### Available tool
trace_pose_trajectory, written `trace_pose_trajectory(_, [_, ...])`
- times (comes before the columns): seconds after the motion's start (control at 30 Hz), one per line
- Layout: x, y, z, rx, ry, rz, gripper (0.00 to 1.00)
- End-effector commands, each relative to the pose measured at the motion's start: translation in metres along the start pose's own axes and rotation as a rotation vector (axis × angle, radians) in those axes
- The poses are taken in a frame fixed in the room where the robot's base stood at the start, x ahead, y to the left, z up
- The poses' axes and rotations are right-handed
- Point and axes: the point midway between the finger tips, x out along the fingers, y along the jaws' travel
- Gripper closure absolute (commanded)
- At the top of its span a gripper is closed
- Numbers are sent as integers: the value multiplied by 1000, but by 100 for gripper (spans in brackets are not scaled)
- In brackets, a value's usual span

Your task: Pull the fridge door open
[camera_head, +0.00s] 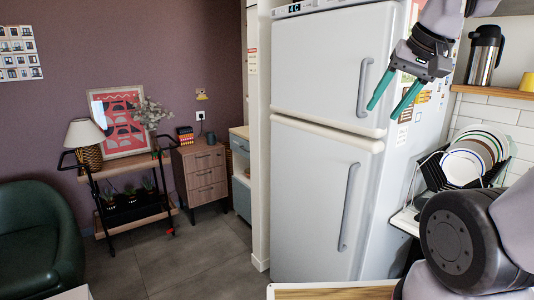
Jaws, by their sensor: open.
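The white fridge (315,150) stands in the middle of the view, with an upper door (320,65) and a lower door (305,205). Both doors look shut. The upper door has a grey vertical handle (364,88) near its right edge. The lower door has a longer grey handle (349,207), also near its right edge. My gripper (388,108) is at the upper right, with its two teal fingers spread and nothing between them. In the picture it lies just right of the upper handle; its depth from the handle is hard to tell.
A dish rack with plates (468,160) stands to the right of the fridge. A wooden shelf above holds a steel flask (484,55). A wood-topped surface (330,291) is at the bottom. Grey floor (205,260) is clear left of the fridge, before a trolley (125,190) and drawers (202,175).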

Motion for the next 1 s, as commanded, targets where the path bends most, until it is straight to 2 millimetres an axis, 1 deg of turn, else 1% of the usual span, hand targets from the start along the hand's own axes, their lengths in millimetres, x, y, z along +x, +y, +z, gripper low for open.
trace_pose_trajectory(0.03, [-6,1,0,24,33,-10,48])
trace_pose_trajectory(0.17, [-13,1,0,59,69,-26,48])
trace_pose_trajectory(0.27, [-13,1,0,61,70,-26,48])
trace_pose_trajectory(0.37, [-6,2,-1,32,37,-7,48])
trace_pose_trajectory(0.47, [10,5,-3,-37,-44,44,48])
trace_pose_trajectory(0.57, [34,11,-7,-150,-159,120,48])
trace_pose_trajectory(1.0, [153,39,-18,-755,-671,504,48])
